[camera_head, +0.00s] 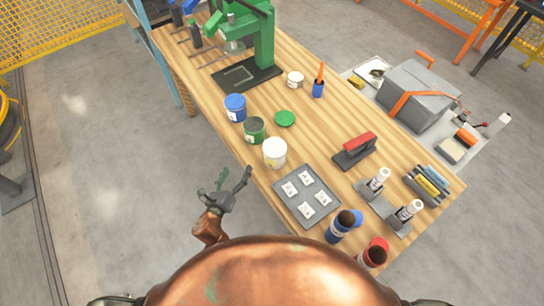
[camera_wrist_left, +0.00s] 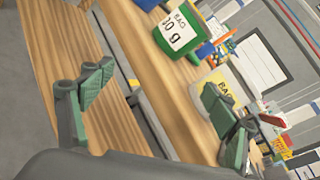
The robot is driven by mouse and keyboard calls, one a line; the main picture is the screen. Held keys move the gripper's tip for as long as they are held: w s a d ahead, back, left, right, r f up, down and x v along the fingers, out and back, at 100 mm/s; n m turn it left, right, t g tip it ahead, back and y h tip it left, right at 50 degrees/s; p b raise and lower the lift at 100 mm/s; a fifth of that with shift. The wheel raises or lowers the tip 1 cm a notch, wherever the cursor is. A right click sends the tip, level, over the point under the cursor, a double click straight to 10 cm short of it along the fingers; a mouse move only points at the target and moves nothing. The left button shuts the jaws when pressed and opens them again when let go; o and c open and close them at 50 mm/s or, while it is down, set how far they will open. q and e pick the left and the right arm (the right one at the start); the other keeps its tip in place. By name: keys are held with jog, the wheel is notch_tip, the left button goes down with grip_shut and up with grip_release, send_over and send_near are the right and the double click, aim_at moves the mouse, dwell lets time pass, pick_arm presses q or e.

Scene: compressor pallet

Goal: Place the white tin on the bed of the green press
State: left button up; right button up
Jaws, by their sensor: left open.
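The white tin (camera_head: 274,153) stands upright near the left edge of the wooden table. In the left wrist view, the white tin (camera_wrist_left: 199,96) is partly hidden behind one finger, and a yellow label shows on it. The green press (camera_head: 263,38) stands at the far end, with its dark flat bed (camera_head: 247,74) at its foot; no tin is on the bed. My left gripper (camera_head: 236,177) is open and empty, left of the table edge and apart from the white tin. Its spread fingers show in the left wrist view (camera_wrist_left: 158,97). My right gripper is not in view.
A green tin (camera_head: 254,130) and a blue tin (camera_head: 236,107) stand in line between the white tin and the press. A green lid (camera_head: 285,118), a small whitish container (camera_head: 295,79) and a blue cup (camera_head: 318,89) are nearby. A grey tray (camera_head: 307,196) lies nearer me.

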aim_at(269, 160)
pick_arm(q)
jog(key=d+r+m+h, duration=0.1)
jog(key=d+m, duration=0.2)
jog(key=d+r+m+h, duration=0.1)
jog(key=d+m+h, duration=0.1)
jog(key=d+m, duration=0.1)
jog(key=s+d+r+m+h, duration=0.1)
jog(key=d+r+m+h, duration=0.1)
jog(key=d+m, duration=0.1)
jog(key=shift+d+m+g, duration=0.3)
jog(key=shift+m+g, duration=0.1)
jog(key=shift+m, duration=0.1)
jog(key=shift+h, duration=0.3)
jog(key=x, duration=0.6)
jog(key=shift+w+d+r+p, duration=0.2)
jog(key=shift+d+r+p, duration=0.1)
jog(key=shift+d+p, duration=0.1)
jog(key=shift+w+d+f, duration=0.1)
jog(key=shift+w+d, duration=0.15)
jog(key=shift+w, duration=0.15)
jog(key=shift+c, duration=0.5)
jog(key=c, duration=1.1)
jog(key=shift+c, duration=0.9)
